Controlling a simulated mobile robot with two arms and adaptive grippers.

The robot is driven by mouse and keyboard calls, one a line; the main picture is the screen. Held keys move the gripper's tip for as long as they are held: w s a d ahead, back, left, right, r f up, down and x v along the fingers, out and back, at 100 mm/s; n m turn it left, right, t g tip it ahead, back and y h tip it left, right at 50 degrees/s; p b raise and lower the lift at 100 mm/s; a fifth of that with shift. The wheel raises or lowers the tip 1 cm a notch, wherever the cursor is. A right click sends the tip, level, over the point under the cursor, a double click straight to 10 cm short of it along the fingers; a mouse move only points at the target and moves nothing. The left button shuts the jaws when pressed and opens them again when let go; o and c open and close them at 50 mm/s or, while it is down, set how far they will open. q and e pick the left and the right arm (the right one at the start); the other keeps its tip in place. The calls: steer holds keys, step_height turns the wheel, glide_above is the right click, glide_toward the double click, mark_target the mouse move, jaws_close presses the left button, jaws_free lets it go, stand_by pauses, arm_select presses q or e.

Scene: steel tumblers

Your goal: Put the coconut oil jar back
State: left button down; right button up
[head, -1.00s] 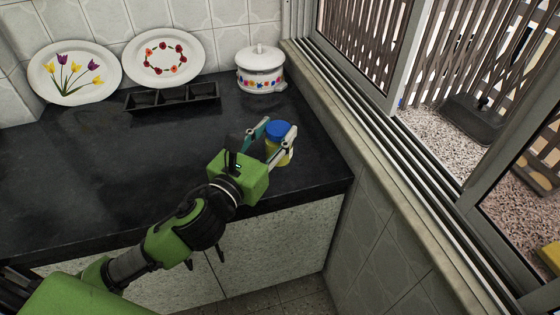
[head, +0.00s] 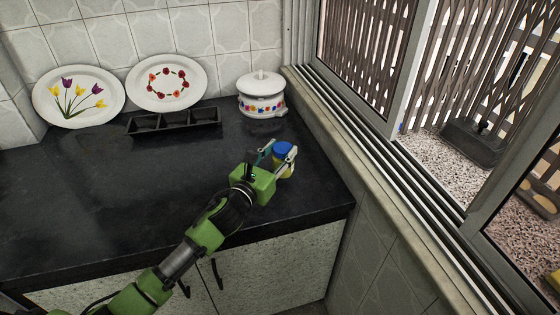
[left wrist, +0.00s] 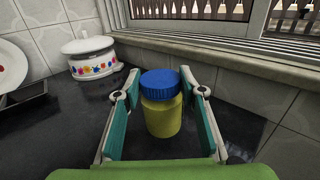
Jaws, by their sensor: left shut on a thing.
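The coconut oil jar, yellow with a blue lid (head: 283,148), is upright near the right end of the dark counter, close to the window side. In the left wrist view the jar (left wrist: 162,112) is centred between the two teal-lined fingers. My left gripper (head: 278,152) is shut on it, one finger on each side. Whether the jar's base touches the counter cannot be told. My right gripper is not in view.
A white lidded pot with flowers (head: 261,97) stands behind the jar. A black three-part tray (head: 173,122) and two flowered plates, tulip (head: 78,97) and red-flowered (head: 167,83), are at the back left. The counter (head: 110,200) is clear in the middle and left. The window sill (head: 345,130) borders the right.

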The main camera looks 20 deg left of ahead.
mark_target(277, 164)
arm_select(q)
step_height(277, 164, down, 3)
steer(key=shift+w+f, duration=0.1)
steer(key=shift+w, duration=0.05)
steer(key=shift+f, duration=0.1)
steer(key=c, duration=1.3)
jaws_free()
steer(key=shift+f, duration=0.1)
steer(key=shift+s, duration=0.2)
steer(key=s, duration=0.3)
steer(key=s+a, duration=0.1)
steer(key=s, duration=0.2)
steer(key=s+a+b, duration=0.1)
steer(key=s, duration=0.3)
steer(key=shift+s+a, duration=0.2)
steer(key=shift+s, duration=0.6)
